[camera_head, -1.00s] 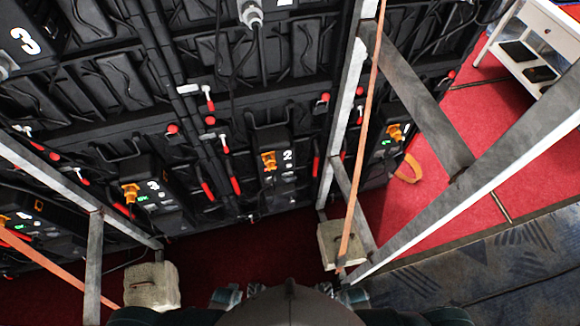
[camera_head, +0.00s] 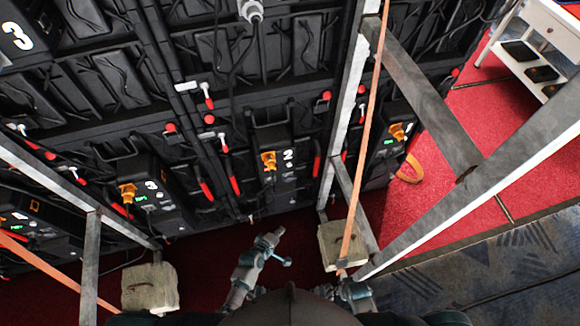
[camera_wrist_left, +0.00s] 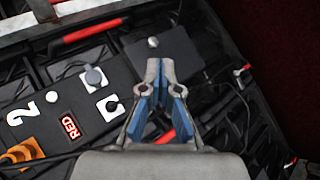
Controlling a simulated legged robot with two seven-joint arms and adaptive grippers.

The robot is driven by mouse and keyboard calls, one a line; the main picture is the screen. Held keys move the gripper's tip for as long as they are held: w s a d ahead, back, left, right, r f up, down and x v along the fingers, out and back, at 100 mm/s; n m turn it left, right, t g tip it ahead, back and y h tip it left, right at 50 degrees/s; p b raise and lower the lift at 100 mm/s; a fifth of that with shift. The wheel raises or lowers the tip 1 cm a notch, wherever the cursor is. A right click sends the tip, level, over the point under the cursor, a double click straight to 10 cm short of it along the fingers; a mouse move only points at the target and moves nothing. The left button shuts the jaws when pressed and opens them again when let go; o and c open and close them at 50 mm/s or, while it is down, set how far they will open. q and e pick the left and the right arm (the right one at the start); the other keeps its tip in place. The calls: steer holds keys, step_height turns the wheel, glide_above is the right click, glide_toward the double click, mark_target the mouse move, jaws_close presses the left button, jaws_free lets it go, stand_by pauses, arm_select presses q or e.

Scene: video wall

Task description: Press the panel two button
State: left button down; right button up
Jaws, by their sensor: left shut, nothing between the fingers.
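Panel two (camera_head: 275,165) is a black control box marked with a white 2 and an orange plug, low on the wall in the head view. The left wrist view shows its 2 (camera_wrist_left: 22,113), a red-lit RED display (camera_wrist_left: 70,125) and round grey buttons (camera_wrist_left: 93,77) on white squares. My left gripper (camera_head: 277,235) is below and in front of the box. In the wrist view, the left gripper (camera_wrist_left: 160,65) has its fingertips close together and empty, to the right of the buttons. My right arm (camera_head: 355,292) shows at the bottom; its fingers cannot be made out.
A metal frame post (camera_head: 345,115) with an orange strap (camera_head: 372,115) stands right of panel two. Concrete blocks (camera_head: 150,290) (camera_head: 335,248) sit on the red floor either side. Panel three (camera_head: 150,195) is to the left. A white cart (camera_head: 548,25) stands far right.

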mark_target(289, 165)
arm_select(q)
steer(key=w+d+r+n+t+h, duration=0.1)
steer(key=w+d+r+n+t, duration=0.1)
steer(key=r, duration=0.4)
steer(key=w+d+r+n+t+h, duration=0.1)
steer(key=w+d+r+n+t, duration=0.1)
steer(key=w+d+r+n, duration=0.2)
steer(key=w+r+n+b, duration=0.1)
steer(key=w+r+n, duration=0.1)
steer(key=w+r, duration=0.1)
steer(key=shift+w+d, duration=0.3)
steer(key=shift+d, duration=0.05)
arm_select(e)
steer(key=r, duration=0.1)
steer(key=w+r, duration=0.1)
steer(key=shift+a+r, duration=0.1)
steer(key=shift+r, duration=0.2)
arm_select(q)
steer(key=w+a+b, duration=0.2)
steer(key=w+b, duration=0.1)
steer(key=w, duration=0.5)
steer(key=shift+w+a, duration=0.2)
steer(key=shift+w, duration=0.05)
arm_select(e)
step_height(289, 165, up, 10)
steer(key=shift+w+t, duration=0.3)
arm_select(q)
steer(key=shift+w, duration=0.1)
arm_select(e)
steer(key=shift+f, duration=0.1)
